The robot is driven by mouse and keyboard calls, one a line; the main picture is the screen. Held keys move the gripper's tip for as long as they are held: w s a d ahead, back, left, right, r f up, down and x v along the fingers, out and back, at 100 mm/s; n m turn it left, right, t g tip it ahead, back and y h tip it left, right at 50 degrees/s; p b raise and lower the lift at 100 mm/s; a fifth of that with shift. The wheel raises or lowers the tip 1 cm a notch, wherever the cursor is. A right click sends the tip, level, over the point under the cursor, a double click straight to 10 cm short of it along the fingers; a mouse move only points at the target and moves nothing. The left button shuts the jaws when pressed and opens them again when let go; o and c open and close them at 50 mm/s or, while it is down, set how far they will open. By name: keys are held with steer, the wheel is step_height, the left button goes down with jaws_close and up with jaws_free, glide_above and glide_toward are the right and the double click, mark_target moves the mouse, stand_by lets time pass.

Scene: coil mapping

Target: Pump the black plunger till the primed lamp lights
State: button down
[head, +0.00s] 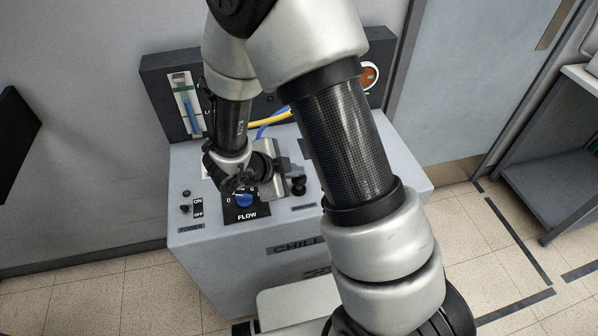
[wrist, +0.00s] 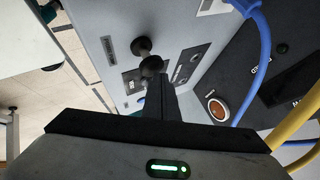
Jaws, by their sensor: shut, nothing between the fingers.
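The black plunger (head: 299,187) stands on the top of the grey chiller box (head: 225,285), right of the blue FLOW knob. In the wrist view its round black parts (wrist: 142,46) show just beyond my fingers. My gripper (head: 295,168) is shut and empty, with its fingertips (wrist: 157,78) close to the plunger; I cannot tell whether they touch it. A round orange fitting (head: 370,76) with a pale ring is on the dark back panel and also shows in the wrist view (wrist: 217,108). I cannot read a label that marks it as the primed lamp.
The blue FLOW knob (head: 244,200) and the power switch (head: 186,208) are left of the plunger. Blue and yellow hoses (head: 268,119) run behind my gripper. A flow gauge (head: 187,103) is on the back panel. A grey shelf (head: 560,150) stands at the right.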

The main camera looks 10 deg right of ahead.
mark_target(295, 180)
steer(key=shift+r+p, duration=0.5)
steer(key=shift+r, duration=0.15)
step_height(295, 180, up, 5)
steer(key=p, duration=0.5)
steer(key=shift+r, duration=0.1)
stand_by(0.5)
